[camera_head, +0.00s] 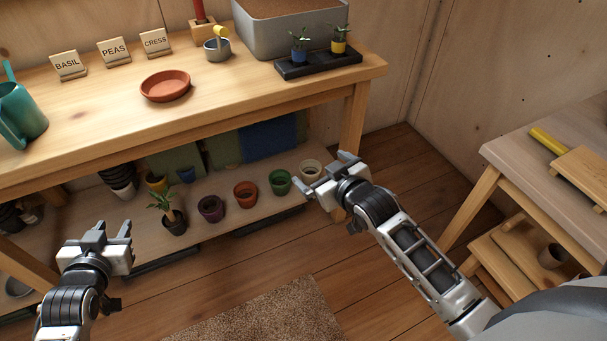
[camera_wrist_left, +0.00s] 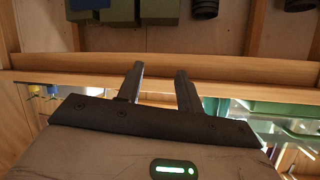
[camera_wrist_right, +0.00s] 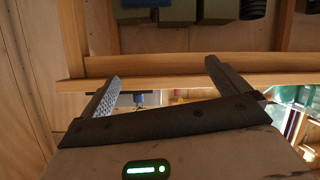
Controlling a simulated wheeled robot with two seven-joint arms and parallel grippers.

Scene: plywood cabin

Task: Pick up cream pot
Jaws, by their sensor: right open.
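The cream pot (camera_head: 311,170) stands upright on the low shelf under the bench, at the right end of a row of pots. My right gripper (camera_head: 328,174) is open just in front of it and to its right in the head view. I cannot tell whether it touches the pot. Its two fingers also show spread apart in the right wrist view (camera_wrist_right: 160,72), with no pot plainly visible between them. My left gripper (camera_head: 113,230) is open and empty, in front of the shelf at the left. Its parted fingers show in the left wrist view (camera_wrist_left: 160,70).
A green pot (camera_head: 280,182), a terracotta pot (camera_head: 246,195) and a purple pot (camera_head: 211,209) stand left of the cream pot. The bench top (camera_head: 230,110) overhangs the shelf, and a bench leg (camera_head: 353,120) rises close to my right gripper. A side table (camera_head: 520,145) stands at right.

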